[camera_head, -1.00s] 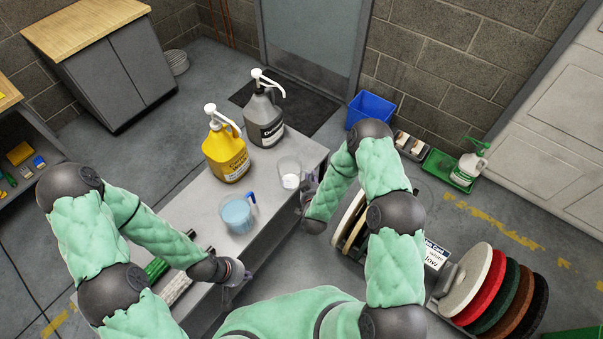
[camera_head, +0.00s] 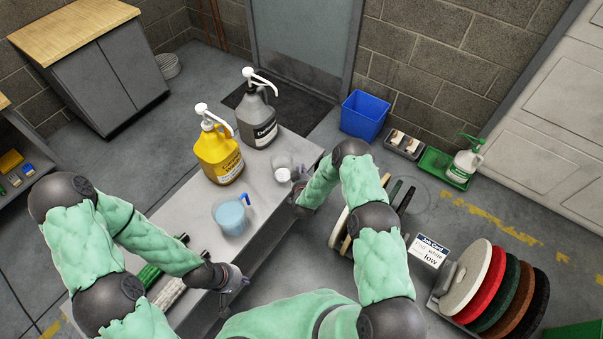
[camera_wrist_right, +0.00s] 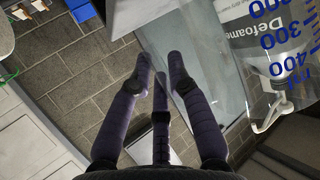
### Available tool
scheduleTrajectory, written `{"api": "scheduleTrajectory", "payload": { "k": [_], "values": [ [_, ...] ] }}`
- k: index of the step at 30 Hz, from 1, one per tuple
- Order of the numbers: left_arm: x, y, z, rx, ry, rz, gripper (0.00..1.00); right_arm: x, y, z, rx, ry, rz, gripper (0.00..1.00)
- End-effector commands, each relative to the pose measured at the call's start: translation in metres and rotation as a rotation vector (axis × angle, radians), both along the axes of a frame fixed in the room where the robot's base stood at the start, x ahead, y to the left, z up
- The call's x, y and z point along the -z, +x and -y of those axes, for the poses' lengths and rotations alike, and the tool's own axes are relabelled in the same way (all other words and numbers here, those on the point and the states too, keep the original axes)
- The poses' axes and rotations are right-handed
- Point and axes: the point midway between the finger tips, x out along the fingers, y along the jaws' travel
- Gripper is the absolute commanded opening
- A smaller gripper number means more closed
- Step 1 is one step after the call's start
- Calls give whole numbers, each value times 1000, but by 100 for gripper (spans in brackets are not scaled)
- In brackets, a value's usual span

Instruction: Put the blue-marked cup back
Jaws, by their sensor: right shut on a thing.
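The blue-marked cup (camera_head: 281,170) is clear, with something white at its bottom, and stands upright near the right edge of the grey bench (camera_head: 190,212). In the right wrist view the cup (camera_wrist_right: 283,45) shows close up with large blue scale numbers, the defoamer bottle showing behind it. My right gripper (camera_head: 297,176) is at the cup's right side, shut on it; its dark fingers also show in the wrist view (camera_wrist_right: 160,68). My left gripper (camera_head: 238,279) is at the bench's near edge, apart from the cup; its jaws are too small to judge.
A jug of blue liquid (camera_head: 230,217) stands nearer on the bench. The yellow pump bottle (camera_head: 218,158) and grey defoamer bottle (camera_head: 256,122) stand behind. Coloured pads (camera_head: 492,285) are racked at right. A blue bin (camera_head: 363,115) and green tray (camera_head: 445,170) lie on the floor.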

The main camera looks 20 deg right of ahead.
Motion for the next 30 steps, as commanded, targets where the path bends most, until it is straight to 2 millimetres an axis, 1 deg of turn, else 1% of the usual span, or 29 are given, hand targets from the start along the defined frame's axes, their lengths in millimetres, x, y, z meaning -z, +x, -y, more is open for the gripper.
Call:
{"api": "scheduleTrajectory", "payload": {
  "k": [1, 2, 9, 14, 15, 16, 17, 26, 30],
  "values": [
    [2, 0, 0, 0, 0, 0, 0, 6, 0, 1, 1, 0, 2, 0],
    [2, 0, 0, 0, 0, 0, 0, 7, 1, 1, 1, 0, 3, 0],
    [2, 0, 0, 0, 0, 0, 0, 7, 1, 1, 1, 0, 4, 0],
    [6, 0, 0, 0, 0, 0, 0, 11, 1, 1, 1, 0, 4, 0],
    [5, 0, 0, 0, 0, 0, 0, 10, 1, 1, 1, 0, 3, 30],
    [5, 0, 0, 0, 0, 0, 0, 10, 0, 1, 1, 0, 3, 38],
    [5, 0, 0, 0, 0, 0, 0, 10, 1, 1, 1, 0, 3, 42],
    [5, 0, 0, 0, 0, 0, 0, 10, 0, 0, 1, -1, 3, 42],
    [0, 0, 0, 0, 0, 0, 0, 5, 0, 0, 1, -1, 2, 42]
  ]
}}
